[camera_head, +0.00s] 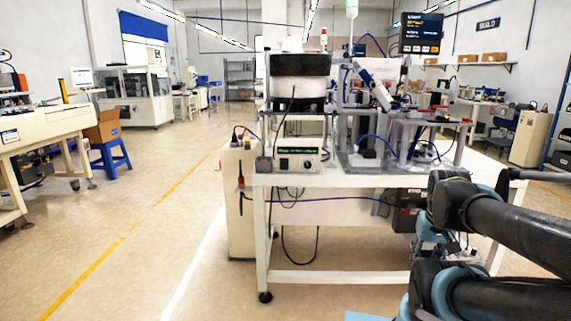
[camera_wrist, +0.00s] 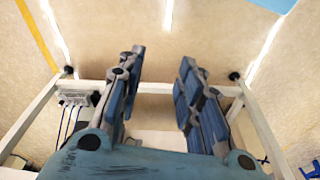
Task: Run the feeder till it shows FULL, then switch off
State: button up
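The bowl feeder (camera_head: 300,88), a black and white drum, stands on the white bench (camera_head: 330,181) in the head view. Below it is a control box (camera_head: 299,158) with a lit green display, a dark knob or switch at its left and small controls on its front. The display text is too small to read. My gripper (camera_wrist: 159,68) is open in the wrist view, its two blue-grey fingers apart with nothing between them. It points down towards floor and a white bench frame. In the head view my arm is at the lower right, apart from the control box.
A small grey box with a dark button (camera_head: 263,165) sits left of the control box. A linear track and fixtures (camera_head: 400,140) with blue hoses fill the bench's right side. A screen (camera_head: 421,33) hangs above. Cables dangle beneath the bench.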

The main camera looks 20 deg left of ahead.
aim_at(284, 160)
jog(key=shift+o, duration=1.4)
jog(key=shift+s+r, duration=0.2)
jog(key=shift+s, duration=0.05)
jog(key=w+a+r+n+t+h, duration=0.2)
jog(key=w+a+r+n+t, duration=0.15)
jog(key=w+n, duration=0.6)
jog(key=w+a+r+n+t+h, duration=0.2)
jog(key=w+a+r+n, duration=0.3)
jog(key=w, duration=0.8)
jog(key=w+a+r+n+t+y, duration=0.15)
jog(key=w+a+n+t, duration=0.25)
jog(key=a+n, duration=0.55)
jog(key=w+a+r+n+t+y, duration=0.1)
jog(key=w+a+n+t+y, duration=0.25)
jog(key=a, duration=1.05)
jog(key=s+a+f+n+t+y, duration=0.1)
jog(key=s+a+n+y, duration=0.1)
jog(key=a+n, duration=0.45)
jog(key=s+a+f+n+t+y, duration=0.1)
jog(key=s+a+n, duration=0.25)
jog(key=a, duration=0.65)
jog(key=shift+n, duration=0.45)
jog(key=x, duration=1.1)
jog(key=r+x, duration=0.1)
jog(key=x, duration=0.5)
jog(key=shift+w+d, duration=0.1)
jog(key=shift+w, duration=0.3)
jog(key=shift+c, duration=0.6)
